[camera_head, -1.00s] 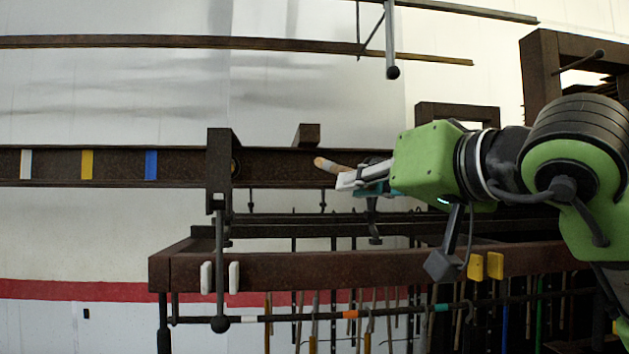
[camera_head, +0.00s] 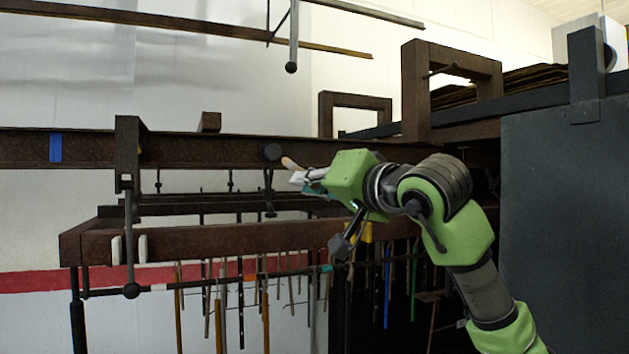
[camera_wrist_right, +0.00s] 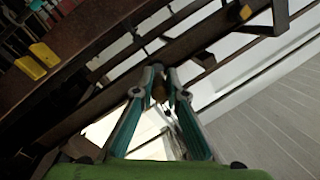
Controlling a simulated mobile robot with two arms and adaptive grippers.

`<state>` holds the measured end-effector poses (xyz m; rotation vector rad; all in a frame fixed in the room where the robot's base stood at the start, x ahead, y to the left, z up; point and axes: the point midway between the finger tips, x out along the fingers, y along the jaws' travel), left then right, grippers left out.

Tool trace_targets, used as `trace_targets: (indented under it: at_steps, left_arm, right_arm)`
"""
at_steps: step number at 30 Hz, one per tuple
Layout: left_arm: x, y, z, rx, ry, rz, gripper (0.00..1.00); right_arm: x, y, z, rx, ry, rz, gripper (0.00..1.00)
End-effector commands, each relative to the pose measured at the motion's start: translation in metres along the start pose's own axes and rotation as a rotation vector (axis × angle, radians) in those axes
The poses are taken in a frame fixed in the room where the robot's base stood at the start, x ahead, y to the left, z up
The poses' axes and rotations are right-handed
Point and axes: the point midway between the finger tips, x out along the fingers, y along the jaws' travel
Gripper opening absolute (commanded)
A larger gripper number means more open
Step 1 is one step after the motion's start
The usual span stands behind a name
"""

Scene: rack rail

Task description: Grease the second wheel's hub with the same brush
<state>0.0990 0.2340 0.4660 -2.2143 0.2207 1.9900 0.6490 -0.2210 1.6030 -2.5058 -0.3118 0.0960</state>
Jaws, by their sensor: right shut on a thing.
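My right gripper (camera_head: 300,178) is shut on the brush (camera_head: 290,163), whose tan, rounded end sticks out up and left past the fingers. In the right wrist view the fingertips (camera_wrist_right: 159,78) close around a small brown part of the brush (camera_wrist_right: 159,92). A dark round wheel (camera_head: 272,152) with a hanger below it sits on the brown rail (camera_head: 210,150), just left of the brush end. I cannot tell whether the brush touches it. Another wheel is mostly hidden behind the brown bracket (camera_head: 128,150) further left. My left gripper is out of view.
A lower brown beam (camera_head: 200,240) runs below the rail, with several rods hanging under it. A blue mark (camera_head: 55,147) is on the rail at left. A large dark grey panel (camera_head: 565,220) stands close on the right. A thin bar (camera_head: 292,40) hangs above.

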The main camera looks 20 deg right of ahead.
Motion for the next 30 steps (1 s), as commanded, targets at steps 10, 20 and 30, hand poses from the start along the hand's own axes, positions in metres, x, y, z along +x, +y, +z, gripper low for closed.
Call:
trace_targets:
  at_steps: [10, 20, 30]
  left_arm:
    - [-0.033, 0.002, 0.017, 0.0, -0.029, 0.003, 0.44]
    - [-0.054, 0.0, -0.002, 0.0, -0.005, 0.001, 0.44]
    - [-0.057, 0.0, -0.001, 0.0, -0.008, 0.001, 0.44]
  right_arm:
    - [0.04, -0.003, -0.018, 0.0, -0.002, 0.002, 0.0]
    - [0.069, -0.001, -0.027, 0.0, -0.002, 0.001, 0.0]
    - [0.074, 0.0, -0.027, 0.0, -0.001, 0.0, 0.0]
